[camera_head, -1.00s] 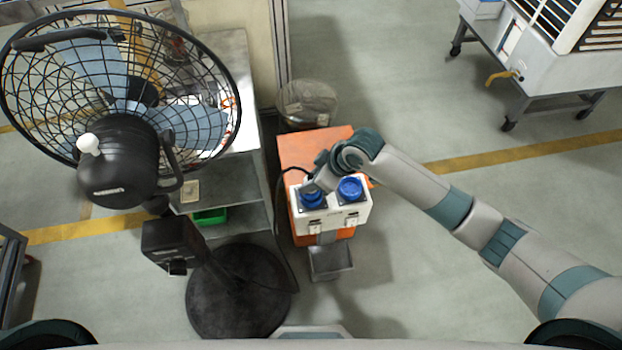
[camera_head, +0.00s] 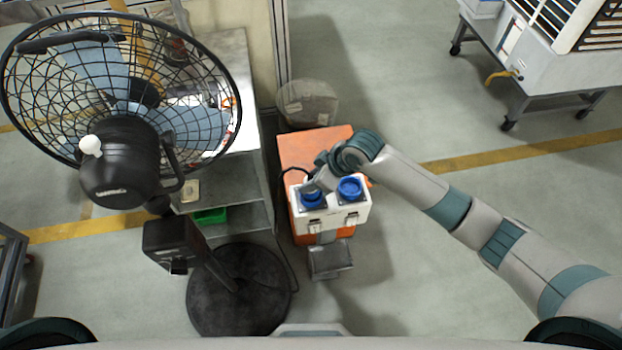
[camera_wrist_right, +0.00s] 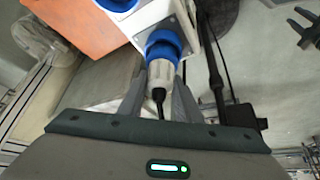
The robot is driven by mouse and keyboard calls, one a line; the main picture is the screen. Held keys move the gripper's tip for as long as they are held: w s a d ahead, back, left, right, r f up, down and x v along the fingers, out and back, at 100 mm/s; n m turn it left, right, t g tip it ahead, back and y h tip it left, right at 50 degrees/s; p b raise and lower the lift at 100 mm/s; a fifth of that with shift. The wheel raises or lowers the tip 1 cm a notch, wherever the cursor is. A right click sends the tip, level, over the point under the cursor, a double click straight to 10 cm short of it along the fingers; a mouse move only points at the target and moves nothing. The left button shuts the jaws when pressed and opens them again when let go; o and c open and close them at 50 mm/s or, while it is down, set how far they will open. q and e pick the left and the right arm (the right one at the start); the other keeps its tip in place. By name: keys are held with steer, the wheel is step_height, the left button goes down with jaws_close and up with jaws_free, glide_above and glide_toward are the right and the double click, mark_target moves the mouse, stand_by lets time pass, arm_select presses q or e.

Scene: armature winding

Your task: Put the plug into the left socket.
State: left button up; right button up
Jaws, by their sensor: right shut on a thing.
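The white socket box (camera_head: 332,219) carries two blue sockets, the left socket (camera_head: 312,198) and the right socket (camera_head: 350,188). My right gripper (camera_head: 318,184) is over the back of the left socket. In the right wrist view, the right gripper (camera_wrist_right: 158,103) is shut on the pale plug (camera_wrist_right: 161,74), whose black cable end points back toward the wrist. The plug's front meets a blue ring (camera_wrist_right: 163,45) at the box. Whether it is seated inside or only touching, I cannot tell. My left gripper is out of view.
The box sits on an orange stand (camera_head: 300,151). A large black fan (camera_head: 120,160) stands at the left, with its round base (camera_head: 238,293) on the floor. A metal shelf (camera_head: 235,180) is beside the stand.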

steer(key=shift+f, duration=0.55)
steer(key=o, duration=0.8)
steer(key=p+v, duration=0.9)
steer(key=v, duration=0.2)
steer(key=shift+p, duration=0.4)
stand_by(1.0)
